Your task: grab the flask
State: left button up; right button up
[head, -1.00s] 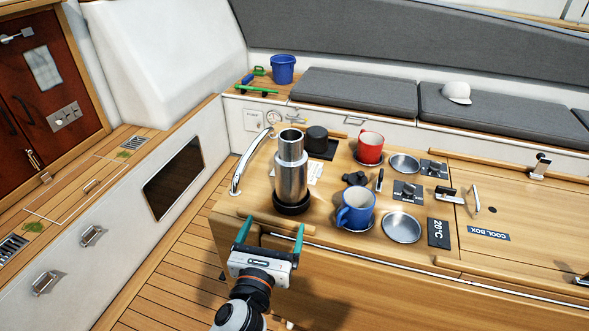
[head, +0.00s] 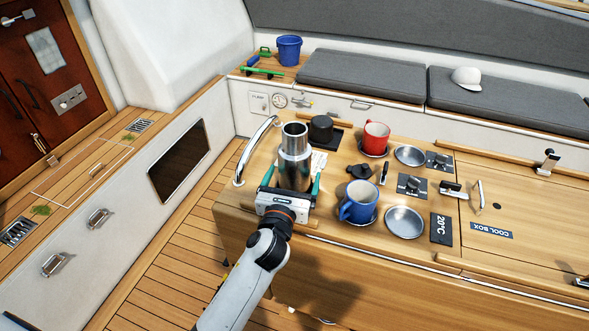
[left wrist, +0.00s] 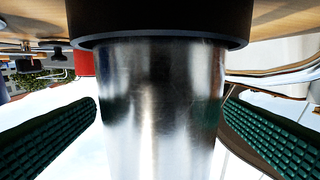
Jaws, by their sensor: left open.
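The flask (head: 294,158) is a shiny steel cylinder standing upright near the left end of the wooden table. My left gripper (head: 289,183) is open, with its green fingers on either side of the flask in the head view. In the left wrist view the flask's steel body (left wrist: 160,110) fills the middle, with its dark base band at the top of the picture. The ribbed green fingers lie left and right of it, with gaps showing between them and the steel. The flask's lower part is hidden by the gripper in the head view. My right gripper is not in view.
A blue mug (head: 358,203) stands close to the right of the flask, with a red mug (head: 375,138) behind it. A curved steel handrail (head: 254,150) rises on the left. A black lid-like cylinder (head: 321,128) stands behind the flask.

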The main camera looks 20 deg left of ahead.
pick_arm(q)
jog(key=shift+w+f, duration=0.1)
jog(key=shift+w, duration=1)
jog(key=shift+a, duration=0.1)
jog(key=shift+s, duration=0.1)
jog(key=shift+c, duration=0.2)
jog(key=c, duration=1.2)
jog(key=shift+c, duration=0.7)
jog(key=shift+r, duration=0.2)
